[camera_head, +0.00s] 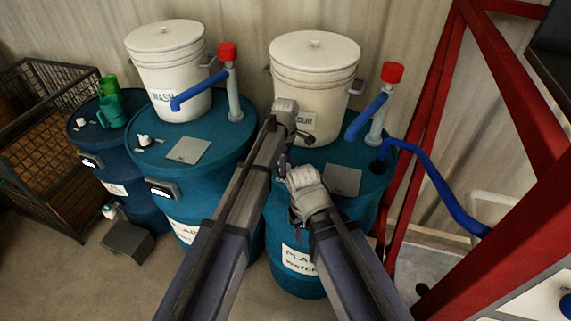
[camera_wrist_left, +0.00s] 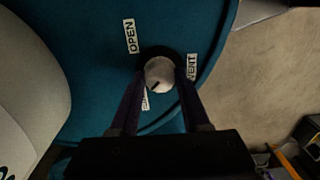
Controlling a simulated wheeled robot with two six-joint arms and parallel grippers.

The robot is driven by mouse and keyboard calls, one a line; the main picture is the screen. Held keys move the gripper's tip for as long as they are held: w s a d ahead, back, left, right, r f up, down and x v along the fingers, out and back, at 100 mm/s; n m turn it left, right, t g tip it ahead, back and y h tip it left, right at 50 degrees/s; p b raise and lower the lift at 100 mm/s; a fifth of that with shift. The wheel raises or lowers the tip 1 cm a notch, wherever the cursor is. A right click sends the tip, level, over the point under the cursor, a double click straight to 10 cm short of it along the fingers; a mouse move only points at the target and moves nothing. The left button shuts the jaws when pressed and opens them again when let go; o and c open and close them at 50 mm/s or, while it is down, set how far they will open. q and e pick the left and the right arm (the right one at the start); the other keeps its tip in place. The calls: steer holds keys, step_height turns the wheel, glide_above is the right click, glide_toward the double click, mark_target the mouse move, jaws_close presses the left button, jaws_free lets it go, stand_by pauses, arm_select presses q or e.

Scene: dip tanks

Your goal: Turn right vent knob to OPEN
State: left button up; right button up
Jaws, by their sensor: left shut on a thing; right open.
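The vent knob (camera_wrist_left: 160,73) is a round pale knob on a teal drum lid, seen in the left wrist view. My left gripper (camera_wrist_left: 160,82) is shut on it, one dark finger on each side. A dark pointer mark on the knob faces the lower left, towards a label partly hidden by a finger. The OPEN label (camera_wrist_left: 130,36) lies above and left of the knob; the VENT label (camera_wrist_left: 191,67) is at its right. In the head view my arms hide the knob. My right gripper (camera_head: 298,205) is open, lower, in front of the right drum.
The right teal drum (camera_head: 296,272) carries a white bucket (camera_head: 313,62) and a red-capped pump (camera_head: 391,75). A blue hose (camera_head: 430,170) runs right towards a red frame (camera_head: 400,180). Other teal drums (camera_head: 197,150) stand left, near a wire crate (camera_head: 35,190).

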arm_select(q)
jaws_close()
steer(key=shift+m, duration=0.4)
steer(key=m, duration=0.6)
steer(key=shift+m, duration=0.3)
steer(key=m, duration=1)
steer(key=shift+m, duration=0.4)
